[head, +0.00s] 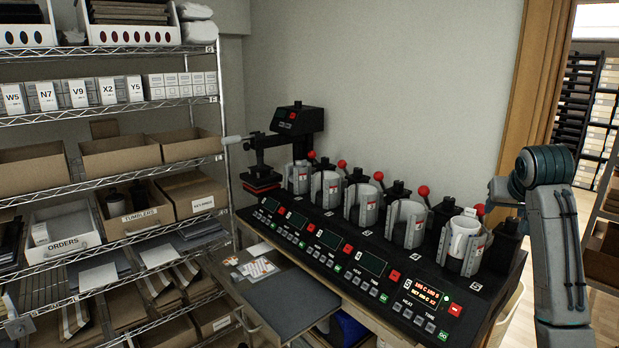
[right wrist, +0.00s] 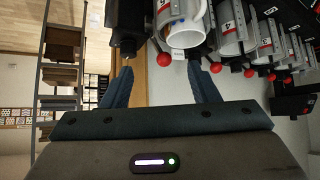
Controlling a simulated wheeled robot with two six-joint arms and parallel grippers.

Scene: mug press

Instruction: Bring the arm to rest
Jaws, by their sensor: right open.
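My right arm (head: 556,235) is raised at the right of the head view. My right gripper (head: 497,190) is partly hidden by its own arm there, near the end of the mug press (head: 375,250). In the right wrist view the gripper (right wrist: 160,67) has its two blue-grey fingers spread with nothing between them. A white mug (head: 462,238) sits upright in the rightmost press station. It also shows in the right wrist view (right wrist: 186,30), beyond the fingertips and apart from them. My left gripper is not in view.
Several press stations with red-knobbed levers line the bench; the nearest display (head: 427,290) is lit. A flat heat press (head: 283,150) stands at the far end. A wire shelf (head: 110,240) with boxes fills the left. A dark shelf rack (head: 605,240) stands right of my arm.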

